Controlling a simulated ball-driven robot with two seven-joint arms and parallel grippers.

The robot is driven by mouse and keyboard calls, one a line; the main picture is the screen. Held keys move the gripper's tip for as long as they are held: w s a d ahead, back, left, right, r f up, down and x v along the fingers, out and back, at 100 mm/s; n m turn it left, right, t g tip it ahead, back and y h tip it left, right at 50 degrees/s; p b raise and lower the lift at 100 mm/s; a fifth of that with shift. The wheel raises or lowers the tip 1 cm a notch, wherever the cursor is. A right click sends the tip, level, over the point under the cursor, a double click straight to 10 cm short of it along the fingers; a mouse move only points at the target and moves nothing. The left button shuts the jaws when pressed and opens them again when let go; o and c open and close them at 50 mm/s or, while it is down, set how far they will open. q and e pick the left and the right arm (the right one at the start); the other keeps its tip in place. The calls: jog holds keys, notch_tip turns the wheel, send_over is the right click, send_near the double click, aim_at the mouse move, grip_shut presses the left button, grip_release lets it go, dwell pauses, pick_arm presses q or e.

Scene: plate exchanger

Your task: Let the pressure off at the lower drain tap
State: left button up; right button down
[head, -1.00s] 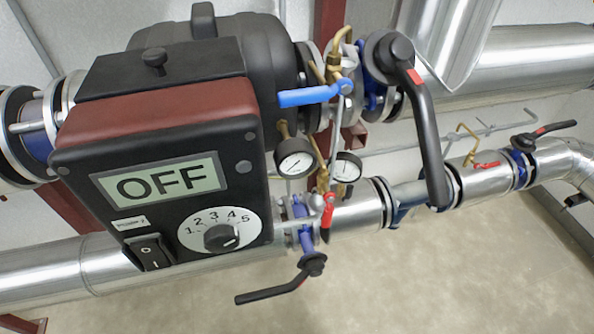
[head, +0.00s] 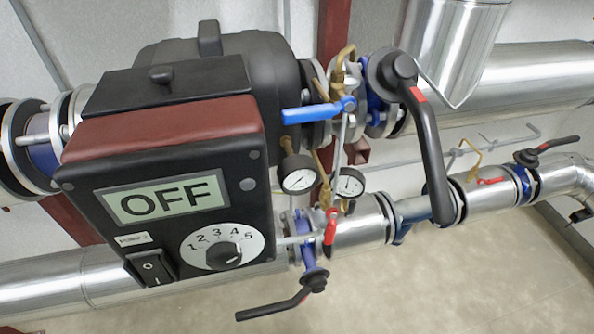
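A small tap with a red lever (head: 330,230) sits low in the middle, just under two pressure gauges; its lever points down. A second small red-handled tap (head: 491,181) is on the lower pipe at the right, with a bent brass tube beside it. I cannot tell which one is the lower drain tap. A tap with a blue lever (head: 312,112) sits higher, beside the pump. The left gauge (head: 299,174) and right gauge (head: 349,183) are too small to read surely. Neither of my grippers is in view.
A pump with a control box (head: 165,180) showing OFF fills the left. Large black valve levers stand at the upper right (head: 425,130), below the middle (head: 275,307) and far right (head: 557,144). Silver pipes (head: 540,75) run across. The floor below is clear.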

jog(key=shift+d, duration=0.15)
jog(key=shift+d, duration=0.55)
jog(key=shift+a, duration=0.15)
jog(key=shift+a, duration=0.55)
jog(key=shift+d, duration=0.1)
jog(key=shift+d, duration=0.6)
